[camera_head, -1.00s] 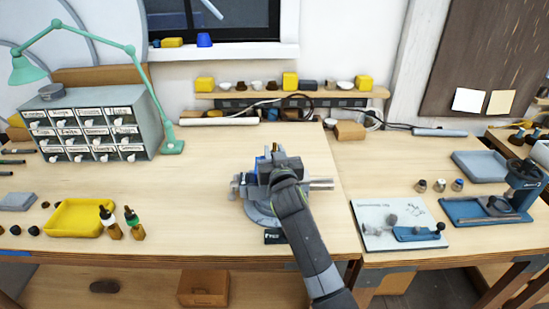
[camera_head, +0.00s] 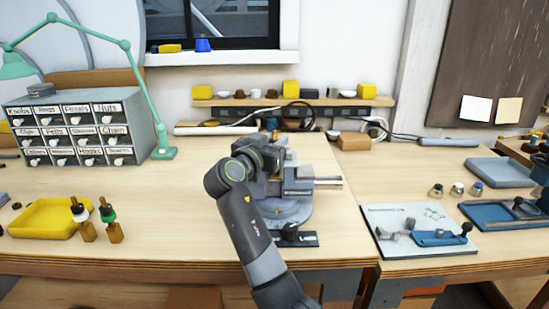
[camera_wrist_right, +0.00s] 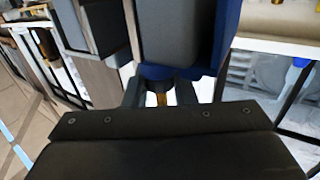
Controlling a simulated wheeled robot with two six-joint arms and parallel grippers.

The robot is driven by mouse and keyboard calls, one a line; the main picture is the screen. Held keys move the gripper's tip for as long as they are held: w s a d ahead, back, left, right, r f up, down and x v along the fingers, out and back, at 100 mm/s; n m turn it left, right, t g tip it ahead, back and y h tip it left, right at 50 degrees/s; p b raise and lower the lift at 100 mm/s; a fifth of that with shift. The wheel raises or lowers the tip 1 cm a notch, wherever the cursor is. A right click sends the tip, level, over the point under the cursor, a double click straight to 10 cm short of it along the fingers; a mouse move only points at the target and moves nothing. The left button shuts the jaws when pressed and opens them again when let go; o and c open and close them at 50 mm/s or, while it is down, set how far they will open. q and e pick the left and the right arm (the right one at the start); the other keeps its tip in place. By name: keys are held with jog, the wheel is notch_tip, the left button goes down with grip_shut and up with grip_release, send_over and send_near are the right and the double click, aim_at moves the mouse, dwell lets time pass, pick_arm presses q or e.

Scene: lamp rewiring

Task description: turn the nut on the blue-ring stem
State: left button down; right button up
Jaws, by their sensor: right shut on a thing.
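The vise (camera_head: 290,208) stands at the front of the bench, with its screw sticking out to the right. My right gripper (camera_wrist_right: 159,95) reaches in at the vise, and in the head view my own wrist covers its fingers. In the right wrist view its fingers are shut around a small brass piece (camera_wrist_right: 161,99), which looks like the nut end of the stem. Blue and grey vise parts rise just beyond it. A brass tip (camera_head: 273,135) shows above my wrist in the head view. The stem's blue ring cannot be made out. My left gripper is not in view.
Two brass stems with white (camera_head: 82,220) and green (camera_head: 109,218) rings stand at the left beside a yellow tray (camera_head: 38,230). A drawer cabinet (camera_head: 70,130) stands at the back left. A board (camera_head: 385,222) and several small parts lie at the right. The bench's middle left is clear.

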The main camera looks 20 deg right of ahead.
jog(key=shift+m+g+h+b, duration=1)
jog(key=shift+m+g+b, duration=0.15)
jog(key=shift+g, duration=0.25)
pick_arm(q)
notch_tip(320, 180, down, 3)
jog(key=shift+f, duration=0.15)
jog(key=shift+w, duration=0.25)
pick_arm(e)
jog(key=shift+r, duration=0.1)
jog(key=o, duration=1)
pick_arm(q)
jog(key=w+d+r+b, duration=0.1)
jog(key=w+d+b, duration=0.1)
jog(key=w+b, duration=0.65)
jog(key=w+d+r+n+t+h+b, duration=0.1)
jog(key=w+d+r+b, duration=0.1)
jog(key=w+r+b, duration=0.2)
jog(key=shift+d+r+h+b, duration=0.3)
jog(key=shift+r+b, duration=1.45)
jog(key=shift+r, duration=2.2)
pick_arm(e)
jog(key=shift+w+v, duration=0.2)
jog(key=shift+v, duration=8.55)
